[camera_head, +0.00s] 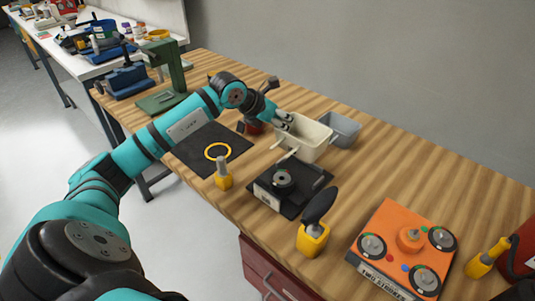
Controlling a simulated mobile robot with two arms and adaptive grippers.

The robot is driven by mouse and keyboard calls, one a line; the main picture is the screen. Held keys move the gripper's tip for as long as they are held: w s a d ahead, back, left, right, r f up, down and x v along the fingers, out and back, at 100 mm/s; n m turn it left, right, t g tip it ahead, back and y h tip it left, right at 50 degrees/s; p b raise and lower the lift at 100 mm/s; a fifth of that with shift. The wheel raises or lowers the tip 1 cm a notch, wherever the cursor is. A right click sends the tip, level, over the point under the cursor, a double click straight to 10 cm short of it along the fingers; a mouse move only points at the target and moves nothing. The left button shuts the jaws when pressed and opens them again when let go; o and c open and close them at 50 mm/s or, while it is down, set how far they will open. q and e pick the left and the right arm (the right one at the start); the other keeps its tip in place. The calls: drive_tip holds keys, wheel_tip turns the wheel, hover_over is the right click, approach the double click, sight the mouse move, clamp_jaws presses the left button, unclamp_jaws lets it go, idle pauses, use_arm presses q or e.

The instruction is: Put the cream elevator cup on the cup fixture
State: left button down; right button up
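The cream elevator cup (316,149) is an open box-like bin standing on the wooden bench. My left gripper (285,121) is at the upper left rim of this cup, its grey fingertips overlapping the rim in the picture. Whether the fingers touch or grip the wall is too small to tell. A black fixture with a round metal piece and a pale label (269,197) sits just in front of the cup; it looks like the cup fixture. Its top carries no cup. My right gripper is not clearly seen.
A grey cup (344,128) stands right behind the cream one. A black mat with a yellow ring (218,151), yellow-based tools (312,240) and an orange box with dials (405,246) lie around. A green press stand (174,72) is at the far left. The bench's back right is clear.

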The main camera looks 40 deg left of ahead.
use_arm(q)
drive_tip(key=f, duration=0.4)
drive_tip(key=f+p, duration=0.1)
drive_tip(key=f, duration=0.1)
drive_tip(key=shift+w+d, duration=0.15)
drive_tip(key=shift+d, duration=0.15)
wheel_tip(320, 180, down, 3)
drive_tip(key=shift+p, duration=0.35)
drive_tip(key=shift+f, duration=0.3)
drive_tip(key=c, duration=1.5)
unclamp_jaws()
use_arm(e)
drive_tip(key=shift+w+d+r, duration=0.1)
drive_tip(key=shift+w+r, duration=0.1)
drive_tip(key=shift+r, duration=0.25)
drive_tip(key=shift+w+d+r, duration=0.1)
drive_tip(key=shift+w+r, duration=0.05)
drive_tip(key=shift+r, duration=0.3)
use_arm(q)
drive_tip(key=shift+a, duration=0.1)
use_arm(e)
drive_tip(key=shift+d, duration=0.1)
